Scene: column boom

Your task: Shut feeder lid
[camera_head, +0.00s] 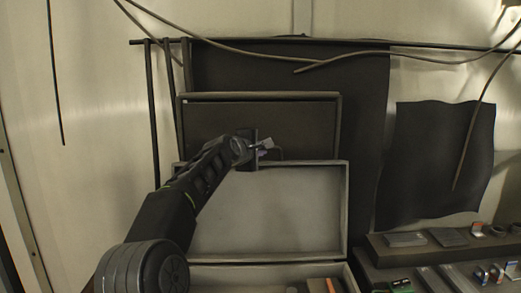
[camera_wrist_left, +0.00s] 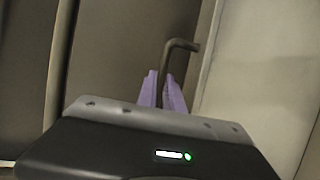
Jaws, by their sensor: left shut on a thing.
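A light grey framed panel (camera_head: 300,212), which looks like the feeder lid, stands raised above an open box (camera_head: 262,270) at the bottom of the head view. A dark hooked bar handle (camera_wrist_left: 184,45) shows near the panel's upper edge. My left gripper (camera_head: 266,147) is at this edge. In the wrist view its two purple fingers (camera_wrist_left: 163,92) are closed around the handle's bar. The handle's lower end is hidden behind the gripper body. My right gripper is not in view.
A dark framed panel (camera_head: 225,115) stands behind and above the light one. Cables (camera_head: 240,48) hang across the top. A dark cloth (camera_head: 435,160) hangs at right above shelves (camera_head: 385,250) with small items. Part of the open box's contents shows at its right end.

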